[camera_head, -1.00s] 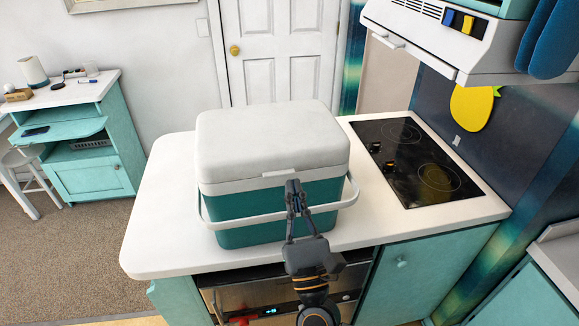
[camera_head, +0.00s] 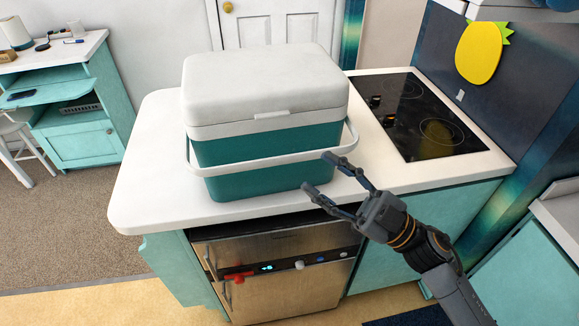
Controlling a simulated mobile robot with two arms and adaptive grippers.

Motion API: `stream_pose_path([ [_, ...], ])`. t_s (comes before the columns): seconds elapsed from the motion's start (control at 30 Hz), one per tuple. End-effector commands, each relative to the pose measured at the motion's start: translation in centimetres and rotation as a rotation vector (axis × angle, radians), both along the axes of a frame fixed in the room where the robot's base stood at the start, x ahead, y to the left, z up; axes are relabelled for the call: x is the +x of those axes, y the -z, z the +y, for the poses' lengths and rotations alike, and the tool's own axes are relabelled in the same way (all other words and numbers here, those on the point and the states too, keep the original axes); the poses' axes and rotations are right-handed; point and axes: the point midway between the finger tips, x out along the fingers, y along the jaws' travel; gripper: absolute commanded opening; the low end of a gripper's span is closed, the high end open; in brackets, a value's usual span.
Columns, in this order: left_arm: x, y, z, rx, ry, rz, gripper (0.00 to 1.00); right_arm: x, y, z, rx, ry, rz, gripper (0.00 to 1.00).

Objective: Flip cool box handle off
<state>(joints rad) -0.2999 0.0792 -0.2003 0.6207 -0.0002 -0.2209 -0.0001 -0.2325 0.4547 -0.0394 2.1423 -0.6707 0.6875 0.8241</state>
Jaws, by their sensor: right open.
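The cool box (camera_head: 262,118) stands on the white counter, with a teal body and a closed white lid (camera_head: 264,82). Its white handle (camera_head: 272,161) hangs low across the front of the body, a little away from it. My right gripper (camera_head: 318,171) is open and empty, in front of the box's lower right front. One fingertip is close to the handle's right part; I cannot tell whether it touches. The other finger is lower, near the counter's front edge. My left gripper is not in view.
The white counter (camera_head: 146,170) has free room left of the box. A black cooktop (camera_head: 425,115) lies to the right. Below the counter front is a steel oven-like appliance (camera_head: 285,290) with a red item (camera_head: 238,276) on its handle. A teal desk (camera_head: 75,110) stands at far left.

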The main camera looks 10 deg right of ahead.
Motion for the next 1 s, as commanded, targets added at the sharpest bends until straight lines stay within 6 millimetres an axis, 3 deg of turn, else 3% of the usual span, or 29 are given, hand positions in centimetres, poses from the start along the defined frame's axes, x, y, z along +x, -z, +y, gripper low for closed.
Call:
stream_pose_path([
  [0.03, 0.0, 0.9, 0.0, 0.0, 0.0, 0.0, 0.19, 0.3, 1.8, -0.6, -0.157, 0.088, -0.097, 0.45],
  [0.2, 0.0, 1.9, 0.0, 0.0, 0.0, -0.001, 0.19, 1.7, 5.4, -3.3, -0.636, 0.318, -0.397, 0.45],
  [0.33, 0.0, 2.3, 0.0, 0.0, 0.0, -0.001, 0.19, 2.5, 6.8, -5.0, -0.857, 0.406, -0.534, 0.45],
  [0.47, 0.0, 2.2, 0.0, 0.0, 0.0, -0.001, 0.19, 3.0, 7.2, -5.5, -0.942, 0.436, -0.586, 0.45],
  [0.67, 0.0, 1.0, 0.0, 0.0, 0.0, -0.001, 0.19, 4.6, 6.6, -3.8, -0.944, 0.438, -0.59, 0.45],
  [1.0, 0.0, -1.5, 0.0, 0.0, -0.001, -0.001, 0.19, 9.5, 6.1, 1.6, -0.939, 0.438, -0.586, 0.45],
])
